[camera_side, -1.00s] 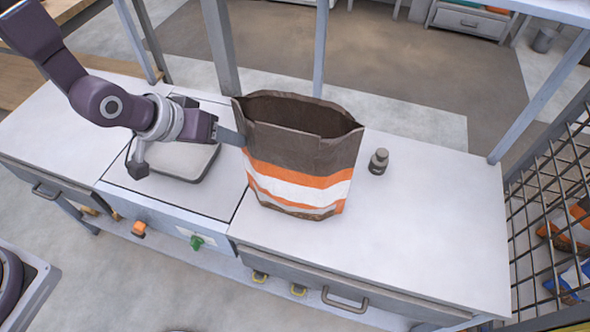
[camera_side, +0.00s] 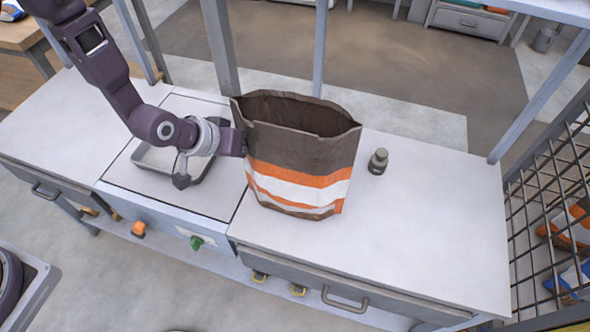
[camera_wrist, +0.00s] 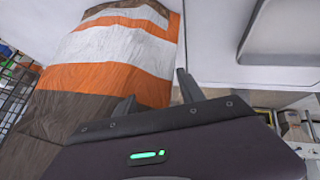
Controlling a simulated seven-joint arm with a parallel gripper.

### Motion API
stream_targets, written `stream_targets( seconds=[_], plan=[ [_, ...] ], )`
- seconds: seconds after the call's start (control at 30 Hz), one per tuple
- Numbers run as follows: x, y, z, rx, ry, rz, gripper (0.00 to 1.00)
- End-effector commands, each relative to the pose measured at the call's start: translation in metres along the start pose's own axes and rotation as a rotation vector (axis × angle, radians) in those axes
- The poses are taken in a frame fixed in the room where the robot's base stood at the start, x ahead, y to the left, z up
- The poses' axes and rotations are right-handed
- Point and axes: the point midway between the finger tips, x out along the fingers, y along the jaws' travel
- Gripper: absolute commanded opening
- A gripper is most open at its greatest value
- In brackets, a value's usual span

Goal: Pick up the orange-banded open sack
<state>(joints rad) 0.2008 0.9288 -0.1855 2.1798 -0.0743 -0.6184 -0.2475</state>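The orange-banded open sack (camera_side: 300,165) stands upright on the bench in the side view. It is brown with orange and white bands, and its mouth is open at the top. It also fills much of the left of the wrist view (camera_wrist: 110,50). My gripper (camera_side: 243,143) is at the sack's left side, below the rim, with its fingertips largely hidden by the sack. In the wrist view my gripper's fingers (camera_wrist: 154,88) stand apart, with part of the sack's side between them in the picture. I cannot tell whether either finger touches it.
A small grey weight-like object (camera_side: 379,161) stands just right of the sack. A shallow metal tray (camera_side: 205,165) lies on the bench under my wrist. A wire mesh guard (camera_side: 545,215) stands at the far right. The bench right of the sack is mostly clear.

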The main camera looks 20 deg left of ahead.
Motion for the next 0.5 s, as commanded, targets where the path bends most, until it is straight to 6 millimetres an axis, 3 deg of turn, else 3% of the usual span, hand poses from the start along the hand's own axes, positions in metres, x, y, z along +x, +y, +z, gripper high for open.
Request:
stream_targets(
  seconds=[0.07, 0.5],
  plan=[
    [-0.0001, 0.0003, 0.0002, -0.001, 0.0, 0.001, 0.0],
    [-0.0004, 0.0009, -0.0009, -0.002, 0.003, 0.002, 0.0]
  ],
)
